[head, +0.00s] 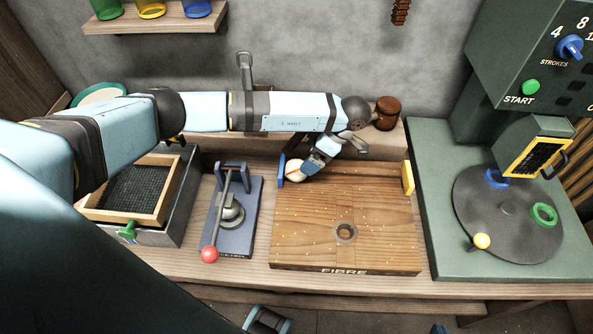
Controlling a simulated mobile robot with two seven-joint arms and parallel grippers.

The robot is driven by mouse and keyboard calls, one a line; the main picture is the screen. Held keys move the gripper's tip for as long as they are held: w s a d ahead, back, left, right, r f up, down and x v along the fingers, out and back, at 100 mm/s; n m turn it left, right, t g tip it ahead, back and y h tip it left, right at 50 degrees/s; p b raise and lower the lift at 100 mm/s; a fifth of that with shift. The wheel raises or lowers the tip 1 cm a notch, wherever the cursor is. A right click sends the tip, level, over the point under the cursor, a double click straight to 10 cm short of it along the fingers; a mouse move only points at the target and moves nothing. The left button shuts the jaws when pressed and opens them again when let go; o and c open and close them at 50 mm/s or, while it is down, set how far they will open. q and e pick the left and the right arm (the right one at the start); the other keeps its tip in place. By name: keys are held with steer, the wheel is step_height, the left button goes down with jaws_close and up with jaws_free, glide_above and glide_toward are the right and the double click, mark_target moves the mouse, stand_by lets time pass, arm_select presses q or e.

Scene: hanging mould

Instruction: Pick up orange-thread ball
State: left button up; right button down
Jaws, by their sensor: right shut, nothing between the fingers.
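The pale ball with an orange line (294,170) is at the back left of the wooden FIBRE board, beside a blue upright block (281,171). My left arm reaches across from the left, and its gripper (309,166) points down at the ball's right side. The gripper looks very close to the ball, but its fingers are partly hidden, so I cannot tell whether they grip it. My right gripper (268,320) shows only partly at the bottom edge, low in front of the bench, shut and empty, well away from the ball.
The board (385,235) has a hole and a yellow block (408,178) at right. A red-knobbed lever press (231,214) and a framed mesh tray (140,190) stand left. A brown mallet (387,112) is behind. A green machine with a round plate (507,240) stands right.

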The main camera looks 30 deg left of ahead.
mark_target(296, 171)
arm_select(q)
steer(key=shift+x, duration=3.3)
steer(key=shift+r, duration=0.1)
steer(key=c, duration=1)
